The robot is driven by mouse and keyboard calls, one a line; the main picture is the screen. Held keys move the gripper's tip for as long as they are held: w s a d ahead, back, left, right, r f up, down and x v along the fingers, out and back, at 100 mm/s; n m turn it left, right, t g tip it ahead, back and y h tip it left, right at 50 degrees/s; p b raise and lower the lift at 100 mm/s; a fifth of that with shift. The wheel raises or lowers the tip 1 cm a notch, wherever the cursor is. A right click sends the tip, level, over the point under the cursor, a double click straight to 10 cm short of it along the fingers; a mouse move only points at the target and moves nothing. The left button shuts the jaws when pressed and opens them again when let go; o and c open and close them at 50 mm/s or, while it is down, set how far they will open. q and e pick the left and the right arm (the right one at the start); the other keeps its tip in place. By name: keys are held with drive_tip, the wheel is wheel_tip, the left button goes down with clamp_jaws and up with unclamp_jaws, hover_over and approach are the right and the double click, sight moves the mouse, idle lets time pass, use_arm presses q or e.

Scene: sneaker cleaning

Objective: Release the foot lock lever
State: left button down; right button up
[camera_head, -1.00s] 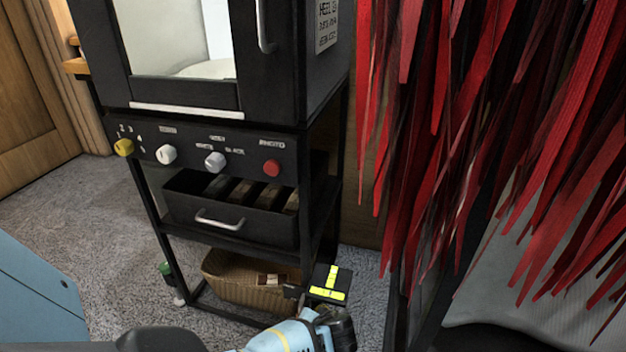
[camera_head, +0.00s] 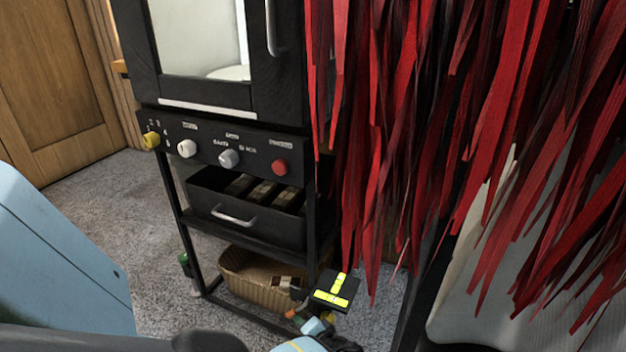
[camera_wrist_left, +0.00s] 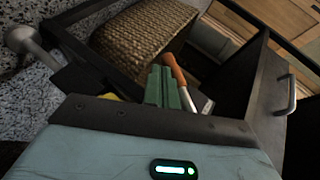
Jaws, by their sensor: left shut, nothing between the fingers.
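A black block with bright yellow bars (camera_head: 331,291) sits low beside the front right leg of the black cabinet (camera_head: 225,150). It looks like a pedal, but I cannot tell surely that it is the foot lock lever. My left gripper (camera_head: 300,319) is just below and left of it in the head view, partly hidden. In the left wrist view its green fingers (camera_wrist_left: 163,86) are shut and empty. An orange-ended pale rod (camera_wrist_left: 176,72) shows right beside the fingers; I cannot tell whether they touch. My right gripper is not in view.
A wicker basket (camera_head: 250,283) stands on the cabinet's low shelf, and a drawer (camera_head: 265,222) is above. A grey rod with a rounded end (camera_wrist_left: 24,42) shows at the wrist view's left. Red strips (camera_head: 480,120) hang at the right. Carpet (camera_head: 110,200) is clear at the left.

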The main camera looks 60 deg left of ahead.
sight(288, 313)
use_arm(q)
drive_tip(key=shift+s+a+r+m+g+y, duration=0.2)
drive_tip(key=shift+s+a+y, duration=0.15)
drive_tip(key=shift+a, duration=0.15)
drive_tip(key=shift+s+a+r+m+g+y, duration=0.1)
drive_tip(key=shift+s+a+r+y, duration=0.05)
drive_tip(key=shift+s+a+y, duration=0.3)
drive_tip(key=shift+s+a+r, duration=0.25)
drive_tip(key=shift+a+r, duration=0.35)
drive_tip(key=shift+a, duration=0.05)
drive_tip(key=shift+a+r, duration=0.1)
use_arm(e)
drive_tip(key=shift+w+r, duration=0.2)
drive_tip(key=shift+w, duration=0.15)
use_arm(q)
drive_tip(key=shift+s, duration=0.1)
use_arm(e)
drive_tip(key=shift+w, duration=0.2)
use_arm(q)
drive_tip(key=shift+a, duration=0.1)
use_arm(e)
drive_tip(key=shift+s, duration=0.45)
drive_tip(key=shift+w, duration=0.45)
